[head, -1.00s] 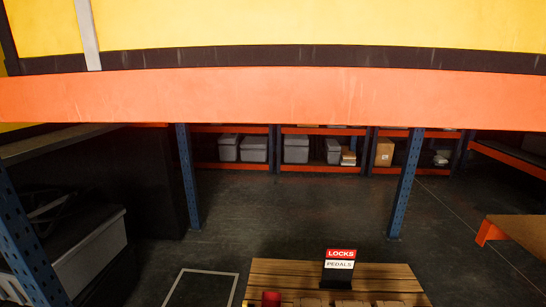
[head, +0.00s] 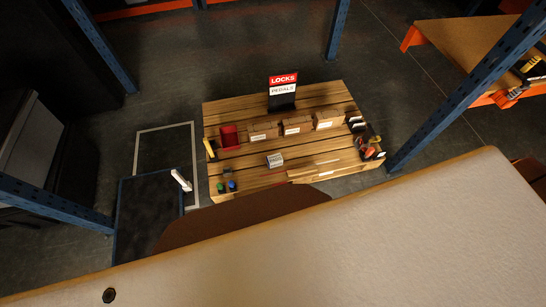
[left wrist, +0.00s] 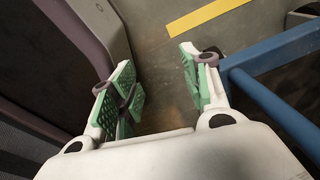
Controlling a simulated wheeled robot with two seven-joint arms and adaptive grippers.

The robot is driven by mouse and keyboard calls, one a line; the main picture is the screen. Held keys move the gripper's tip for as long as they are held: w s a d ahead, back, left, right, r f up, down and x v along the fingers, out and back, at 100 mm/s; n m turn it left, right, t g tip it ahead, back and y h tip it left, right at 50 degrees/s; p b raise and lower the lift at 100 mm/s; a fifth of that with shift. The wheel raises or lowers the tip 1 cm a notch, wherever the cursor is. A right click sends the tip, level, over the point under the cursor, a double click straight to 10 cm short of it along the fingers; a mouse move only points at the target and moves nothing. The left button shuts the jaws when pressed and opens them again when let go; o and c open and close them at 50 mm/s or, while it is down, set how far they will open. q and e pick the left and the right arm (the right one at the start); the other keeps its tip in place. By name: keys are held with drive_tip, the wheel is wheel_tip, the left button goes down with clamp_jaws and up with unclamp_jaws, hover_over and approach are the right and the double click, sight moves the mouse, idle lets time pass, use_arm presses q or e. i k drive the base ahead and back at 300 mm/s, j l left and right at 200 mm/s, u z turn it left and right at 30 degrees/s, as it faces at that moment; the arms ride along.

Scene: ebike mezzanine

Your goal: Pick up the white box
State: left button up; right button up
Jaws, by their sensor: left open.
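A small whitish box (head: 275,160) sits on the wooden slatted platform (head: 240,183), in front of a row of brown boxes. A separate narrow white object (head: 181,180) stands tilted at the edge of a dark, blue-framed cart; I cannot tell what it is. My left gripper (left wrist: 158,88) shows in the left wrist view with its green-padded fingers apart and nothing between them. The white box does not show in that view. Neither gripper shows in the head view.
The platform also carries a LOCKS/PEDALS sign (head: 283,90), a red container (head: 229,136) and brown boxes (head: 292,125). Blue posts stand around. A blue bar (left wrist: 270,105) runs close right of my left gripper.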

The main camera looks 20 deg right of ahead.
sight(274, 160)
drive_tip(key=i+z, duration=0.1)
drive_tip(key=z, duration=0.25)
drive_tip(key=i+j+z, duration=0.15)
drive_tip(key=z, duration=0.2)
